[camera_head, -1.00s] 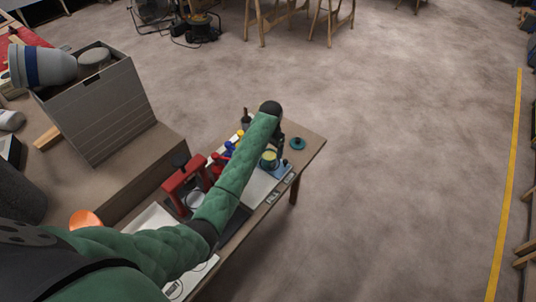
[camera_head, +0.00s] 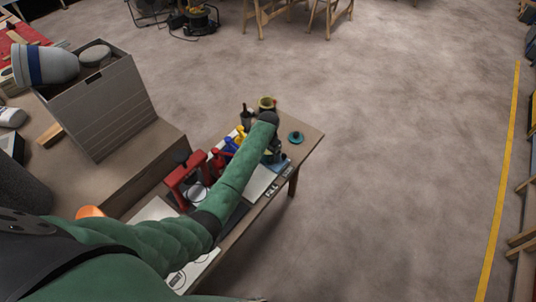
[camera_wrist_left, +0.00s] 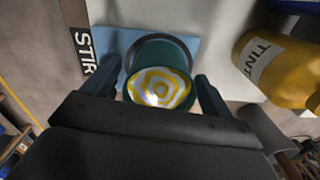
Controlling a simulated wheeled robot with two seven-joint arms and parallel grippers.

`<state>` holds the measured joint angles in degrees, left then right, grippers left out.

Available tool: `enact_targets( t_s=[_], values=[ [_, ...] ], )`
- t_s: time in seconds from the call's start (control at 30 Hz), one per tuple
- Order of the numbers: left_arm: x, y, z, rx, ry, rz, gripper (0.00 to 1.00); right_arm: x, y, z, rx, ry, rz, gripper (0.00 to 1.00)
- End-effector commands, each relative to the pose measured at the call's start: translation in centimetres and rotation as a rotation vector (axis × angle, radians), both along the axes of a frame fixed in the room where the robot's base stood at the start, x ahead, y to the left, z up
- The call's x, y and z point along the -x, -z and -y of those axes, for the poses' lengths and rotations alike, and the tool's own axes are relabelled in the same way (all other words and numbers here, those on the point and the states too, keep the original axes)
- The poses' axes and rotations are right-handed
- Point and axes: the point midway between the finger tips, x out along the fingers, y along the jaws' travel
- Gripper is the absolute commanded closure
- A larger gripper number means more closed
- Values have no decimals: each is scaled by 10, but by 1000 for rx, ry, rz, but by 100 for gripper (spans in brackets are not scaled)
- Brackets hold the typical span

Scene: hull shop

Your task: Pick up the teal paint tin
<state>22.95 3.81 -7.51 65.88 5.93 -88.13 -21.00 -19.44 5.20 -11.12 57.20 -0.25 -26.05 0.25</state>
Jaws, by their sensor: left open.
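In the left wrist view the teal paint tin (camera_wrist_left: 160,53) stands open on a blue mat marked STIR. Swirled yellow and white paint shows inside it. My left gripper (camera_wrist_left: 156,78) is open, with one finger on each side of the tin. I cannot tell whether either finger touches it. In the head view my left gripper (camera_head: 271,155) is over the right part of the workbench, and the forearm and wrist mostly hide the tin. My right gripper is out of view.
A yellow TINT bottle (camera_wrist_left: 280,70) stands close to the right finger. A red frame (camera_head: 187,182) and an olive pot (camera_head: 266,103) are nearby. Open floor lies beyond the bench's right edge.

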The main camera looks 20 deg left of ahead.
Motion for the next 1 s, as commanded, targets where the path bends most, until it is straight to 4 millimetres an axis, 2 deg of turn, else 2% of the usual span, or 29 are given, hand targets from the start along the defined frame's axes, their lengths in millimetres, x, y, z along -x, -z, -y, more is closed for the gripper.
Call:
enact_targets(
  t_s=[0.07, 0.1, 0.37, 0.73, 0.8, 0.97, 1.0],
  values=[
    [0, 0, 0, 0, 0, 0, 14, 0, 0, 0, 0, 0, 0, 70],
    [0, 0, 0, 0, 0, 0, 18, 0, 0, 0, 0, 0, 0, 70],
    [0, 0, 0, 0, 0, 0, 69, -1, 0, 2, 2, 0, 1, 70],
    [-1, -6, 0, 0, 1, 3, 70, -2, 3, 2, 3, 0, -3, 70],
    [-1, -14, 0, 0, 1, 3, 70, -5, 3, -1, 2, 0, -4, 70],
    [-1, -37, 1, 1, 2, 4, 70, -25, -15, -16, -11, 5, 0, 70],
    [-2, -42, 8, 2, 4, 4, 70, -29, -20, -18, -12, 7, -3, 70]
  ],
)
